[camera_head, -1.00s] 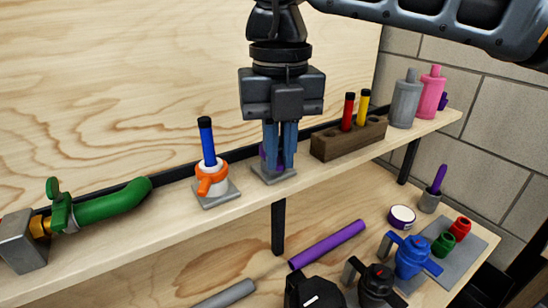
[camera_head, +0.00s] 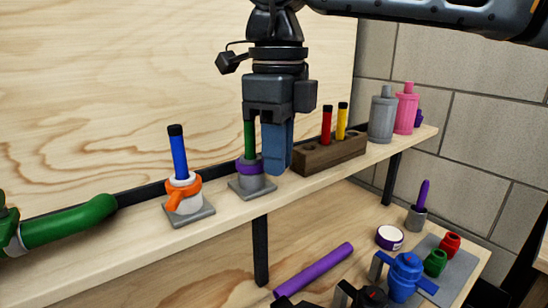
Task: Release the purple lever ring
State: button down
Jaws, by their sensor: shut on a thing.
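The purple lever ring (camera_head: 246,166) sits around the top of a grey socket on a square base (camera_head: 253,188) on the upper shelf. A green stick (camera_head: 250,138) stands upright in the ring, its top hidden behind my gripper. My gripper (camera_head: 278,165) points down at the right side of the ring, with its blue fingers close together. It is shut on the ring's lever, which the fingers hide. The right part of the ring is also hidden.
An orange-ringed socket (camera_head: 184,198) with a blue stick stands to the left, and a green pipe (camera_head: 70,222) farther left. A wooden block (camera_head: 318,156) with red and yellow sticks stands close on the right. Grey (camera_head: 382,118) and pink bottles (camera_head: 406,112) stand beyond.

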jog(key=shift+w+d+n, duration=0.15)
jog(key=shift+w+n, duration=0.1)
jog(key=shift+n, duration=0.45)
jog(key=c, duration=1.2)
grip_release()
jog(key=shift+o, duration=0.2)
notch_tip(320, 180, up, 8)
jog(key=shift+b, duration=0.35)
jog(key=shift+f, duration=0.1)
